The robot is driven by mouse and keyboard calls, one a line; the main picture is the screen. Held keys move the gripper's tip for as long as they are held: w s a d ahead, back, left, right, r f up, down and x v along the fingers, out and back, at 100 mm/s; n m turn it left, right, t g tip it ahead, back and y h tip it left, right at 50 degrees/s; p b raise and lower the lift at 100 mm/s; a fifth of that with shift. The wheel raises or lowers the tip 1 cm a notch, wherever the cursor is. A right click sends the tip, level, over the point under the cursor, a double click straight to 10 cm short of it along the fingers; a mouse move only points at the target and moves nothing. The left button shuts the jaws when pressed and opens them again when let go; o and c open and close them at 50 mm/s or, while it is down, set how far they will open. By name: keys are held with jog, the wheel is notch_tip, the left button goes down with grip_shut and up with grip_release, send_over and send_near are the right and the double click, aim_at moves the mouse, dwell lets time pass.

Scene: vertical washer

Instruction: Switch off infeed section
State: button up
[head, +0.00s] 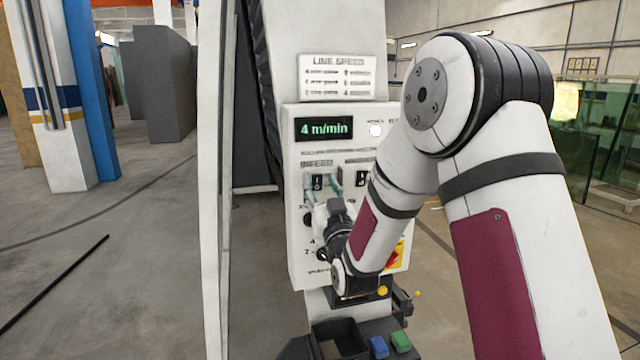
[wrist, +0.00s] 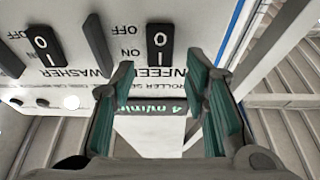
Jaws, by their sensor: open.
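The control panel (head: 345,140) shows in the head view behind my arm. The infeed switch (wrist: 160,47) is a black rocker marked O and I. In the wrist view it stands upside down above the INFEED label. In the head view the infeed switch (head: 318,182) is the left one. My gripper (wrist: 160,66) is open and empty, with teal-padded fingers apart. The fingers point at the panel on either side of the infeed switch. I cannot tell whether they touch it, or which way the rocker is tilted.
The washer switch (wrist: 45,50) is close beside it. Grey slanted bars stand between the switches. The display (head: 323,128) reads 4 m/min. A red and yellow rotary switch (head: 396,257) is lower right. Blue (head: 379,347) and green (head: 401,341) buttons are below. A white post (head: 213,180) is left.

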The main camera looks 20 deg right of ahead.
jog(key=v, duration=1.1)
jog(key=shift+w, duration=0.1)
jog(key=s+g+b, duration=0.3)
jog(key=s+g, duration=1.3)
jog(key=s, duration=1.1)
jog(key=shift+s+f+g, duration=0.15)
jog(key=shift+f+g, duration=0.15)
jog(key=shift+f, duration=0.15)
jog(key=shift+d, duration=0.1)
